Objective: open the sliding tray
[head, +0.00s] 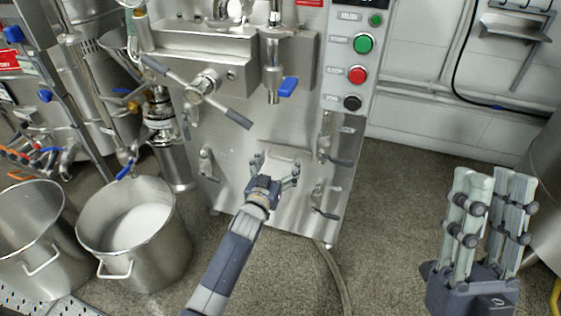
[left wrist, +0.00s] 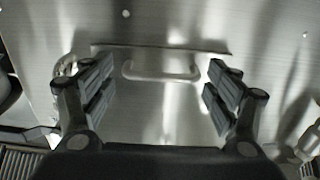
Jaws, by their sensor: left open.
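The sliding tray is set low in the front of the steel mill. Its metal front (head: 287,153) shows just beyond my left gripper in the head view. In the left wrist view the tray front (left wrist: 160,118) has a pale bar handle (left wrist: 160,72) near its upper edge. My left gripper (head: 275,165) is open, facing the tray. In the left wrist view its fingers (left wrist: 160,85) stand to either side of the handle, apart from it, with nothing between them. My right gripper (head: 492,178) is empty, fingers pointing up and apart, far to the right of the mill.
Steel pots (head: 134,238) stand on the floor at left. A crossed lever handle (head: 203,85) and a blue-handled spout (head: 287,88) are above the tray. Levers (head: 338,160) stick out to its right. A hose (head: 335,275) lies on the floor.

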